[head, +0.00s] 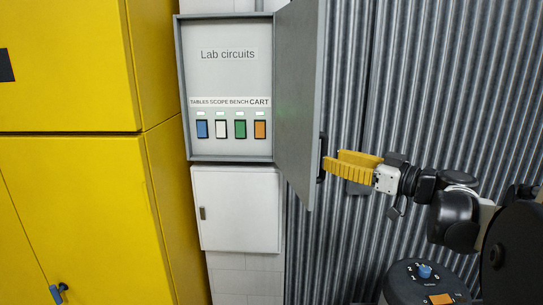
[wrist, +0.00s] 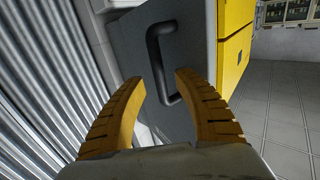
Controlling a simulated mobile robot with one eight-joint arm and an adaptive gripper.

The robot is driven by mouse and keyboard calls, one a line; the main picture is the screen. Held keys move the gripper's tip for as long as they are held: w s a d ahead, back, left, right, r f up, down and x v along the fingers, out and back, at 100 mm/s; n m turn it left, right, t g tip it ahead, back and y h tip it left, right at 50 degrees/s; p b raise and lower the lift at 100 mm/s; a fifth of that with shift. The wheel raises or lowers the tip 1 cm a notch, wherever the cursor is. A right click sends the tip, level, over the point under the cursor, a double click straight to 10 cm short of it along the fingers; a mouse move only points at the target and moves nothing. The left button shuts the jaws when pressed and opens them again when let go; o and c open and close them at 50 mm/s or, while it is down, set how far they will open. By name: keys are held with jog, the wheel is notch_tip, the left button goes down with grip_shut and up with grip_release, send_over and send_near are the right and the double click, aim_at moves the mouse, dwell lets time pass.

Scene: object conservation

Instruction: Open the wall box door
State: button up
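The grey wall box (head: 184,90) is open, showing a panel labelled "Lab circuits" and coloured switches. Its grey door (head: 300,90) hinges on the right and stands swung well out toward me. The dark door handle (head: 322,158) is on the door's outer face; it also shows in the wrist view (wrist: 154,50). My gripper (head: 332,168) has yellow fingers and is at the handle from the right. In the wrist view my gripper (wrist: 161,84) has its fingers apart, with the lower handle between or just beyond the tips; contact is unclear.
A tall yellow cabinet (head: 70,80) stands left of the box. A closed white box (head: 240,205) is below it. Corrugated metal wall (head: 440,90) lies behind the door and arm. A round dark unit with a blue knob (head: 425,272) is at lower right.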

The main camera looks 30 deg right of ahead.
jog(key=v, duration=0.8)
jog(key=shift+s, duration=0.25)
